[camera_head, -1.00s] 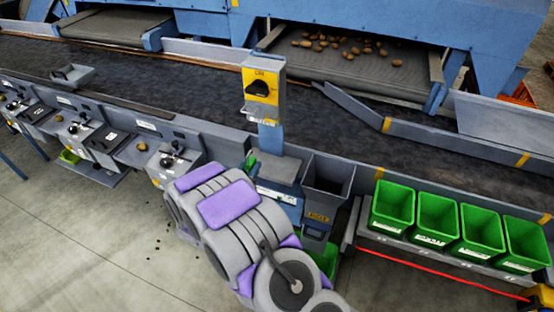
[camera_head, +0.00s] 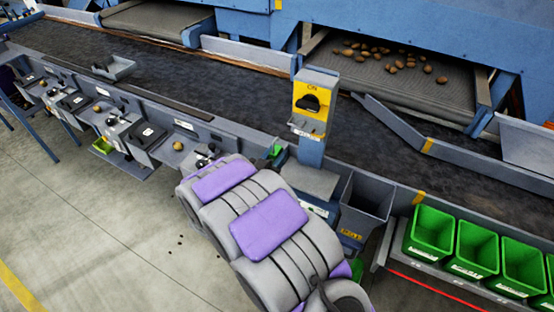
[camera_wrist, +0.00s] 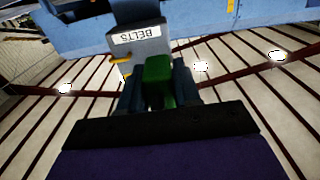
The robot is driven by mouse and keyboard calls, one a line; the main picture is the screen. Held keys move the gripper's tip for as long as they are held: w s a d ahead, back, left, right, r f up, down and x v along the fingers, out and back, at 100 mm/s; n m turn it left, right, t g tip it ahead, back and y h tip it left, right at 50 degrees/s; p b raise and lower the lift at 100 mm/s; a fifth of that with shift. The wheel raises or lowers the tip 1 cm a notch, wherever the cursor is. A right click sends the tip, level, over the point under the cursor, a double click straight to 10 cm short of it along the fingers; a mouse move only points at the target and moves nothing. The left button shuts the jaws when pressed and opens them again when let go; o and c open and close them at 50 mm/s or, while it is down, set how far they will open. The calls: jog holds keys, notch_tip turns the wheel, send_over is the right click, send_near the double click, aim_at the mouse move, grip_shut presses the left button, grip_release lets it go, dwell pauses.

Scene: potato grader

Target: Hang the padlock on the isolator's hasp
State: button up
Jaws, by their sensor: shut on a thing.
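The isolator (camera_head: 314,98) is a grey box with a yellow plate marked ON and a black rotary handle, standing on a blue post. In the wrist view its label reads BELTS (camera_wrist: 135,35), and a yellow hasp-like part (camera_wrist: 119,59) sticks out at its left. My gripper (camera_wrist: 158,88) is shut on the green padlock (camera_wrist: 158,68), which sits between the dark fingers, below the label in the picture. Whether the padlock touches the box I cannot tell; its shackle is not clear. In the head view my arm hides the gripper; a small green patch beside the post may be the padlock.
A grey bin (camera_head: 366,210) stands right of the post, with several green bins (camera_head: 432,232) beyond it. Potatoes lie on the grader belt behind.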

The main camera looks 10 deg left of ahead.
aim_at(297, 132)
jog(key=shift+w+a, duration=0.1)
jog(key=shift+w, duration=0.25)
jog(key=shift+w+d, duration=0.2)
jog(key=shift+w, duration=0.1)
jog(key=shift+f+b+x, duration=0.15)
jog(key=shift+f+x, duration=0.1)
jog(key=shift+x, duration=1.2)
jog(key=shift+f+b+x, duration=0.15)
jog(key=shift+f+x, duration=0.05)
jog(key=shift+x, duration=1.25)
jog(key=shift+f+b+x, duration=0.15)
jog(key=shift+f+x, duration=0.1)
jog(key=shift+x, duration=1.25)
jog(key=shift+s+d, duration=0.1)
jog(key=shift+d, duration=0.6)
jog(key=o, duration=0.7)
jog(key=shift+d+r, duration=0.1)
jog(key=shift+d, duration=0.05)
jog(key=o, duration=0.3)
jog(key=shift+a, duration=0.2)
jog(key=shift+o, duration=0.3)
jog(key=shift+a, duration=0.25)
